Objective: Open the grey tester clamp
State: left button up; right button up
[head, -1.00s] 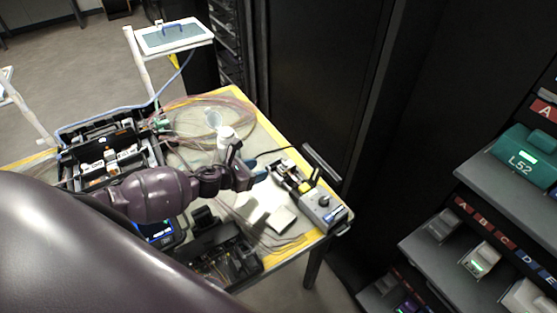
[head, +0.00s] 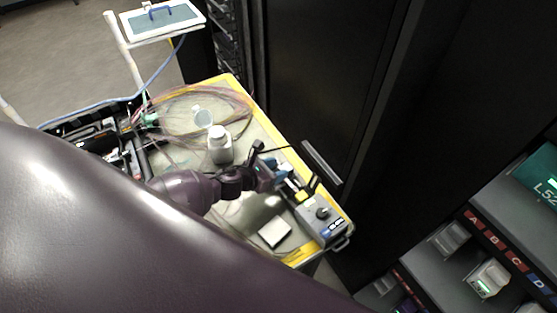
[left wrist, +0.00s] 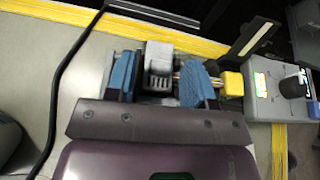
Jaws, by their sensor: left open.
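The grey tester (head: 322,214) sits at the right corner of the table, with a black knob on top. In the left wrist view the tester body (left wrist: 272,92) is at the right, with a yellow part (left wrist: 232,84) beside it. A grey ridged clamp block (left wrist: 159,62) shows between the blue fingertips. My left gripper (head: 284,174) is over the clamp end of the tester. In the left wrist view my left gripper (left wrist: 160,80) is open, one finger on each side of the block; contact cannot be told. My right gripper is not in view.
A white bottle (head: 220,146) stands behind my left arm, near coiled fibres (head: 190,100). A pale square pad (head: 274,232) lies in front of the tester. A black cable (left wrist: 62,75) runs beside the gripper. Dark cabinets stand behind the table, labelled shelves at the right.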

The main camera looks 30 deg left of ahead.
pick_arm(q)
jog(key=shift+w+d+f, duration=0.15)
jog(key=shift+w, duration=0.1)
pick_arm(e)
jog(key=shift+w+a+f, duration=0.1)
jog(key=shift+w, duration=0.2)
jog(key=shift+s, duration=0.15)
pick_arm(q)
jog(key=shift+s, duration=0.1)
jog(key=shift+c, duration=0.6)
jog(key=c, duration=0.6)
